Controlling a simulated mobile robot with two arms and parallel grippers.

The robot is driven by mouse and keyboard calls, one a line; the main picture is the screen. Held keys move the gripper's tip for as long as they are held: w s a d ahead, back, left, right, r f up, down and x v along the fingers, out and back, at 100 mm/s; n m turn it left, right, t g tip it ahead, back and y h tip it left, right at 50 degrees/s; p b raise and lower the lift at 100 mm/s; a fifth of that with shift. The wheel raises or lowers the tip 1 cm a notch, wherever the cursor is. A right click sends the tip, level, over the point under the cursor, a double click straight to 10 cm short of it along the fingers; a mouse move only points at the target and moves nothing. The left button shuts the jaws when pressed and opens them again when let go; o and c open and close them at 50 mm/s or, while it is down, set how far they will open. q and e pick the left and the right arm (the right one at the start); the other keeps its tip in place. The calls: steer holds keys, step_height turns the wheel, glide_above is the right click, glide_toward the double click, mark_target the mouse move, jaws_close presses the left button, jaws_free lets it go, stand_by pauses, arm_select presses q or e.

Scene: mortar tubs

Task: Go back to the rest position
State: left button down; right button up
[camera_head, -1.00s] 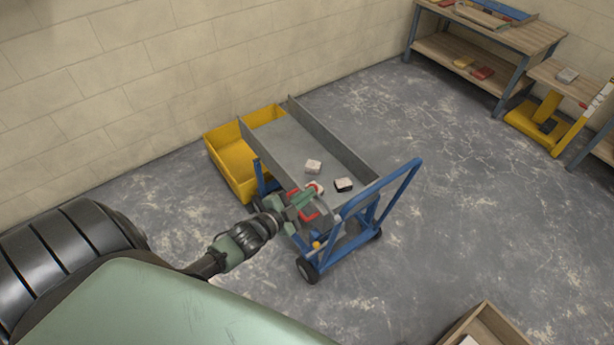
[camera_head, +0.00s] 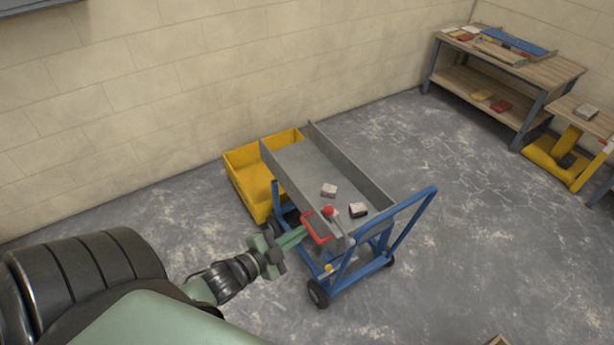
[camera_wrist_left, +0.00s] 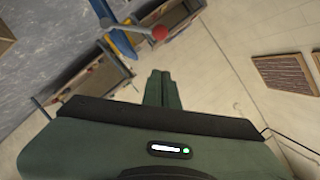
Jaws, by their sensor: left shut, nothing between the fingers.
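My left gripper (camera_head: 291,240) is shut and empty, at the near left side of the blue cart (camera_head: 405,219), close to the red handle (camera_head: 317,228) on the grey tray's near end. In the left wrist view its fingers (camera_wrist_left: 162,90) are together with nothing between them. A lever with a red ball (camera_head: 328,211) stands at the tray's near end; a red ball (camera_wrist_left: 160,33) on a rod also shows in the left wrist view. The grey tray (camera_head: 310,165) on the cart holds two small pale-and-dark blocks (camera_head: 329,190). My right gripper is in neither view.
A yellow tub (camera_head: 247,181) stands behind the cart by the block wall. A workbench (camera_head: 540,72) with boards is at the back right, and a yellow stand (camera_head: 556,160) is at the right. The grey floor right of the cart is clear.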

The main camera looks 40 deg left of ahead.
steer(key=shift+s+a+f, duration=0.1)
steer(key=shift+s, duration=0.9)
